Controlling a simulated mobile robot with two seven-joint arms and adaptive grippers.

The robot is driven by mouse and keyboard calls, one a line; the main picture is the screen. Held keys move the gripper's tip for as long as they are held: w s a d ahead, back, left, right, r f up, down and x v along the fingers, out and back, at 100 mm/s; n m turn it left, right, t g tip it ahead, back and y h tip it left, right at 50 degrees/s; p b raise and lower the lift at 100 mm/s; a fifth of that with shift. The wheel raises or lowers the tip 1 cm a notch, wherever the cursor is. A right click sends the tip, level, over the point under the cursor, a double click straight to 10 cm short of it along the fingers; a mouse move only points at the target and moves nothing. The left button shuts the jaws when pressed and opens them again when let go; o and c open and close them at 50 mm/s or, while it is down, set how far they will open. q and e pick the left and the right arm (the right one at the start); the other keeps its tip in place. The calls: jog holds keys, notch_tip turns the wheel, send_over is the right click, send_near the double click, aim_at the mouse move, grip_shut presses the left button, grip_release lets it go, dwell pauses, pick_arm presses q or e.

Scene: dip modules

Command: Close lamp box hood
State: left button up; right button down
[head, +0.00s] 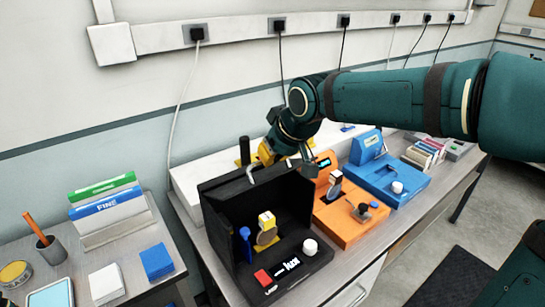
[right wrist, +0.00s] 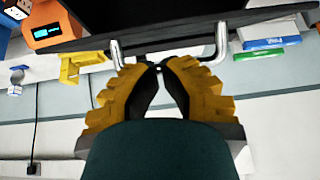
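The black lamp box (head: 310,268) stands on the bench in the middle of the head view. Its black hood (head: 285,197) stands raised at the back, leaving the front and the parts inside exposed. A silver handle (right wrist: 221,45) is on the hood; its two bent posts show in the right wrist view. My right gripper (head: 265,155) is behind the hood's top edge. In the right wrist view its yellow fingers (right wrist: 158,68) come together at the handle's bar, which they mostly hide. My left gripper is not in view.
On the black base are a yellow-and-white block (head: 266,220), a blue lever (head: 245,243), a white knob (head: 310,246) and a red switch (head: 263,278). Orange (head: 345,220) and blue (head: 385,180) modules stand close on the right. A side table (head: 85,262) is at left.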

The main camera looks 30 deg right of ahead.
aim_at(273, 173)
jog(key=shift+s+f+t+b, duration=0.4)
jog(key=shift+f+b, duration=0.1)
jog(key=shift+b, duration=0.35)
jog(key=shift+s+d+f+b, duration=0.15)
jog(key=shift+s+f+b, duration=0.5)
jog(key=shift+b, duration=0.35)
jog(key=shift+s+d+f+b, duration=0.1)
jog(key=shift+s+f+b, duration=0.4)
jog(key=shift+f+b, duration=0.25)
jog(key=shift+s+d+f+b, duration=0.1)
jog(key=shift+s+f+b, duration=0.35)
jog(key=shift+f+b, duration=0.3)
jog(key=shift+f, duration=0.1)
